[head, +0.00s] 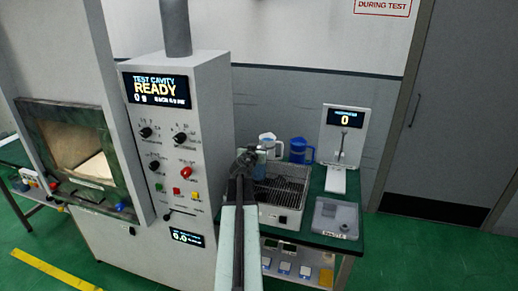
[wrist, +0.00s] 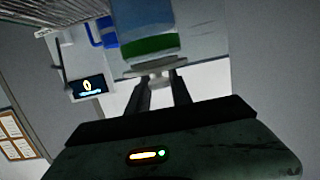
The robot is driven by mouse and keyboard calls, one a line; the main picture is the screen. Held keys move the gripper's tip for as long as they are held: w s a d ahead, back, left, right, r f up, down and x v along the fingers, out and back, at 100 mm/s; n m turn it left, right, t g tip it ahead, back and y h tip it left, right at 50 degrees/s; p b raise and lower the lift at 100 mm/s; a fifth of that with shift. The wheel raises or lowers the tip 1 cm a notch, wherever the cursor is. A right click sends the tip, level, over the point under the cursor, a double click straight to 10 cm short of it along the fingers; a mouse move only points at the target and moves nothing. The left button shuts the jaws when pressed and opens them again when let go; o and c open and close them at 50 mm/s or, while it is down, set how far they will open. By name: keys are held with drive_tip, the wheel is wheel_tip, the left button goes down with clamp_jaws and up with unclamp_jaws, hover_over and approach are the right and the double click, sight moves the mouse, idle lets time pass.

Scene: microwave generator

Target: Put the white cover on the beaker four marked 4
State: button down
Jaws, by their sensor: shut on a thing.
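My gripper (wrist: 160,82) is shut on the knob of the white cover (wrist: 155,69), a thin pale disc seen nearly edge-on in the wrist view. Right beyond the cover is a light blue vessel with a green band (wrist: 150,46), which looks like a beaker. The cover lies across its green end; I cannot tell whether they touch. No number 4 can be read on it. In the head view, my gripper (head: 248,158) is at the left rear of a wire-topped bench unit, and my arm hides much of this area.
The bench unit (head: 280,193) stands on a green table. Behind it are a white jug (head: 267,140) and a blue jug (head: 299,150). A stand with a display showing 0 (head: 344,119) and a grey box (head: 335,219) are to the right. The tall test cabinet (head: 210,92) is close on the left.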

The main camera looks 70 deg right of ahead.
drive_tip(key=shift+f+b, duration=0.55)
drive_tip(key=c, duration=0.6)
unclamp_jaws()
drive_tip(key=shift+r, duration=0.15)
wheel_tip(320, 180, up, 7)
drive_tip(key=p, duration=0.7)
idle(0.4)
